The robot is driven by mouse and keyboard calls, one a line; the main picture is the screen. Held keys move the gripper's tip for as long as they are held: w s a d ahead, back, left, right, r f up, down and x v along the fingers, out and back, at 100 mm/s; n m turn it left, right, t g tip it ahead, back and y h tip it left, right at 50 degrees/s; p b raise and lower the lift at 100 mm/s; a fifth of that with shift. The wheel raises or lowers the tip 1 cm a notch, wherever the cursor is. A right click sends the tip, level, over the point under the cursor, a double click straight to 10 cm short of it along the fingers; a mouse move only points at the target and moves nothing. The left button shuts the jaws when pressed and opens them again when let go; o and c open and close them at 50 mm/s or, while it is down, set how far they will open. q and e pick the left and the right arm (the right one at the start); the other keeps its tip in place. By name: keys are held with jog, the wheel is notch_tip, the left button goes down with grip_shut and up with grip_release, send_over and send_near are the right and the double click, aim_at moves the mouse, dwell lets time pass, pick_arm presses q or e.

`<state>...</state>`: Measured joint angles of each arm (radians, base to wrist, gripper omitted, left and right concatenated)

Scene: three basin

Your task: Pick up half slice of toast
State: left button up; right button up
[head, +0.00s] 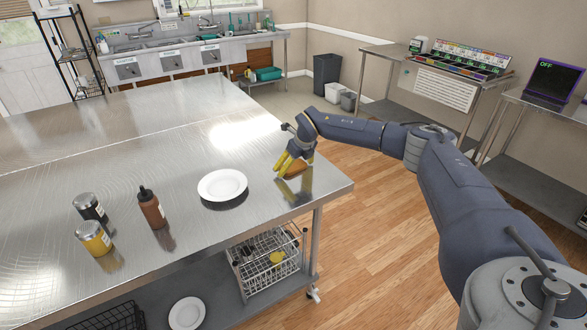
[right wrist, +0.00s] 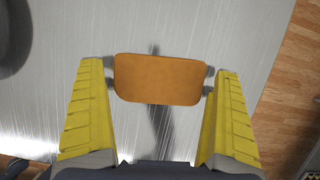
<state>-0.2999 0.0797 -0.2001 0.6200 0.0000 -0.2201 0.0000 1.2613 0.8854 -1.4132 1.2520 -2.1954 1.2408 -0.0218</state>
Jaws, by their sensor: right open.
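The half slice of toast (right wrist: 160,79) is a flat orange-brown piece with rounded corners. In the right wrist view it lies between the tips of my right gripper's yellow fingers (right wrist: 157,84), with a small gap showing at either side. In the head view the toast (head: 293,171) is at the right end of the steel table (head: 150,120), partly hidden by my right gripper (head: 290,166). The right gripper is open around the toast, low over the table. My left gripper is not in view.
A white plate (head: 222,185) is left of the right gripper. A brown bottle (head: 152,209), a dark-labelled jar (head: 89,208) and a yellow jar (head: 94,239) stand farther left. Below are a wire basket (head: 265,265) and another plate (head: 187,313). The table's back is clear.

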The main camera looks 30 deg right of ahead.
jog(key=c, duration=0.6)
jog(key=shift+r, duration=0.15)
